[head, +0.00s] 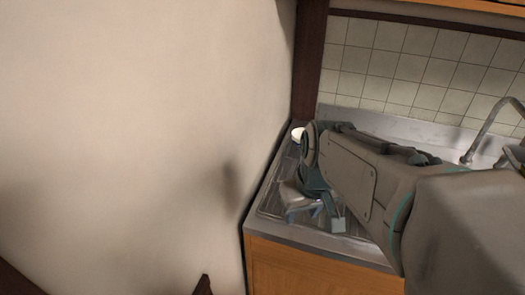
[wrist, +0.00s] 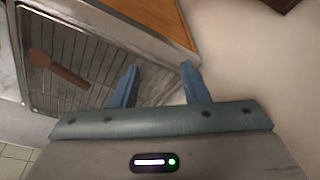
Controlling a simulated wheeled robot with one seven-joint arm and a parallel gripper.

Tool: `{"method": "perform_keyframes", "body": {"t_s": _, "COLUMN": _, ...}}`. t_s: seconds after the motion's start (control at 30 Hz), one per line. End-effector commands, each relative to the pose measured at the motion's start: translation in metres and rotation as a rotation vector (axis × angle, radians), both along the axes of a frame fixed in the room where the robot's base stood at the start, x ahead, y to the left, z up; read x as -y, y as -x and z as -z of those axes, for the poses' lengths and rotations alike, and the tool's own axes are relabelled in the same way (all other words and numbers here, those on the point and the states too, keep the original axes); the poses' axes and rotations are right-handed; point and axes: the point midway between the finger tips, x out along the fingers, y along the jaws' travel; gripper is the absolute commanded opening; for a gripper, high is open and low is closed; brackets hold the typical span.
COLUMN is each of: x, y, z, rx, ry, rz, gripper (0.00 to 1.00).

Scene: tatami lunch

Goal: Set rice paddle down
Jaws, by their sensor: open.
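A brown wooden rice paddle (wrist: 58,68) lies on the wire draining rack (wrist: 100,55) in the wrist view, left of my gripper. I cannot make it out in the head view, where my arm covers part of the counter. My gripper (wrist: 160,68) is open, its two blue fingers apart with nothing between them. It is clear of the paddle. In the head view my gripper (head: 315,217) is over the left end of the steel counter (head: 345,247), near its front edge.
A plain wall (head: 130,120) stands close on the left of the counter. A faucet (head: 490,125) stands to the right. A tiled wall (head: 400,65) is behind, and a wooden cabinet front (head: 310,275) is below.

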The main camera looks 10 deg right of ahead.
Motion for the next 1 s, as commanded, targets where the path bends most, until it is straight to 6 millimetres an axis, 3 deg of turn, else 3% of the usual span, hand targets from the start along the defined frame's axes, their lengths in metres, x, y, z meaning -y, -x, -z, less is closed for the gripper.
{"method": "perform_keyframes", "body": {"t_s": 0.27, "x": -0.021, "y": 0.02, "z": 0.004, "rx": 0.045, "ry": 0.008, "rz": 0.073, "gripper": 0.41}}
{"method": "perform_keyframes", "body": {"t_s": 0.9, "x": -0.022, "y": 0.021, "z": 0.005, "rx": 0.051, "ry": 0.007, "rz": 0.086, "gripper": 0.41}}
{"method": "perform_keyframes", "body": {"t_s": 1.0, "x": -0.022, "y": 0.021, "z": 0.005, "rx": 0.051, "ry": 0.007, "rz": 0.086, "gripper": 0.36}}
